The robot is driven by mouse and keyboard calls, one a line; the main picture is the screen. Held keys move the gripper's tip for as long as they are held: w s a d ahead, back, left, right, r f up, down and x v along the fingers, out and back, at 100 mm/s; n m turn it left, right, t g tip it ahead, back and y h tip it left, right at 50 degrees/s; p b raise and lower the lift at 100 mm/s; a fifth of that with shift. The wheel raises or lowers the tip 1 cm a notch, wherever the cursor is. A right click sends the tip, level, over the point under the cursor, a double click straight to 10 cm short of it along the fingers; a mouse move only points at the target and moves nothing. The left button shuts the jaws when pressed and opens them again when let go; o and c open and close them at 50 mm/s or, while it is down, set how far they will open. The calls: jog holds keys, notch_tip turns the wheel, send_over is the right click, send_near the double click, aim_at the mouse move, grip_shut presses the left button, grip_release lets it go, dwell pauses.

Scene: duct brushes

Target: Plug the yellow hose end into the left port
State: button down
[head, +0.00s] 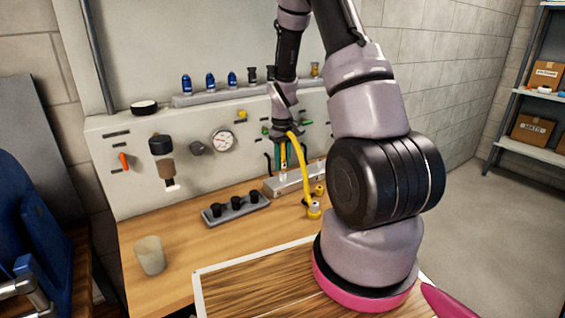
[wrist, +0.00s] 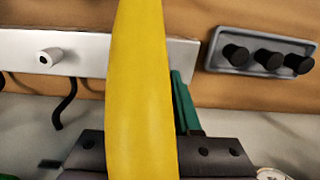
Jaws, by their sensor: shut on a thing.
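A yellow hose (head: 301,170) arches from my gripper (head: 284,160) down to a grey-and-yellow fitting on the bench at its right. My gripper points down over a pale metal block (head: 274,188) and is shut on the hose. In the wrist view the hose (wrist: 142,80) runs up the middle, between the dark jaws, and hides much of the block. One pale round port (wrist: 50,57) shows on the block (wrist: 85,50), left of the hose. The held hose end is not clearly visible, and I cannot tell whether it touches a port.
A dark tray with three black pegs (head: 236,207) lies left of the block. A beige cup (head: 150,255) stands at the front left. A panel with a gauge (head: 223,140) and knobs rises behind. Dark hooked tubes (wrist: 65,105) hang by the block.

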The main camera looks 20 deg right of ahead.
aim_at(282, 149)
jog(key=shift+f, duration=0.55)
jog(key=c, duration=0.5)
grip_release()
jog(key=shift+c, duration=0.2)
notch_tip(282, 149, up, 11)
jog(key=shift+f, duration=0.1)
